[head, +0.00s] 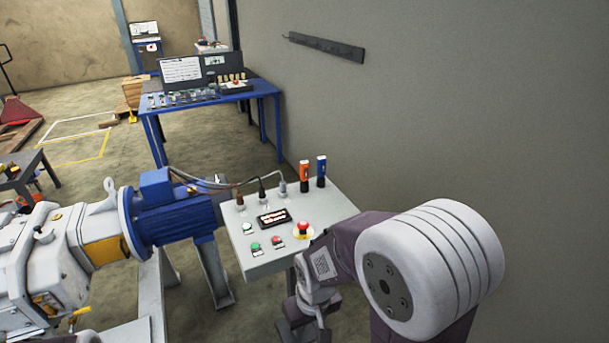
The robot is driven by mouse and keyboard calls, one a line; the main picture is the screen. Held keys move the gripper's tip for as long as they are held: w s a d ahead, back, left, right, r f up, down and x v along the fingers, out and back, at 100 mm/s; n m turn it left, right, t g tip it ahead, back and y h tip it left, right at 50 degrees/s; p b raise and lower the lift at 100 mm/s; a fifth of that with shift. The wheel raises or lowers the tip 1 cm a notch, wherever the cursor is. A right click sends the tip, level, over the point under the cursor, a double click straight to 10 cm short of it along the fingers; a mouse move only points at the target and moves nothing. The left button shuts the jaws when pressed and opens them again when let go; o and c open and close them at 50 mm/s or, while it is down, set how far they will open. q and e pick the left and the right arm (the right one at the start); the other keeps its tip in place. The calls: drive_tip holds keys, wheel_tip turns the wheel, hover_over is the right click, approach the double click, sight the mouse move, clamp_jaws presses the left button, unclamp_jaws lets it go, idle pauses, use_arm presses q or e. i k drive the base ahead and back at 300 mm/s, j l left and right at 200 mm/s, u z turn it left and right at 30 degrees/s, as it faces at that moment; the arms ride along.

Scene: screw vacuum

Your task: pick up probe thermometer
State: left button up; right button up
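Two slim upright handheld devices stand at the back right corner of the grey control box: an orange and black one (304,174) and a blue and black one (321,171). I cannot tell which of them is the probe thermometer. My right gripper (305,322) is low in the picture, in front of the control box and below the two devices, apart from both. Its fingers are small and partly cut by the bottom edge, so I cannot tell whether they are open or shut. My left gripper is not in view.
The control box (262,261) carries buttons, a red emergency stop (303,229), a display (273,217) and cable plugs. A blue motor (175,215) with grey pump housing stands left. A grey wall (430,120) closes the right. A blue workbench (272,90) stands behind.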

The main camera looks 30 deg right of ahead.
sight(304, 165)
drive_tip(key=u, duration=1.35)
drive_tip(key=z, duration=2.3)
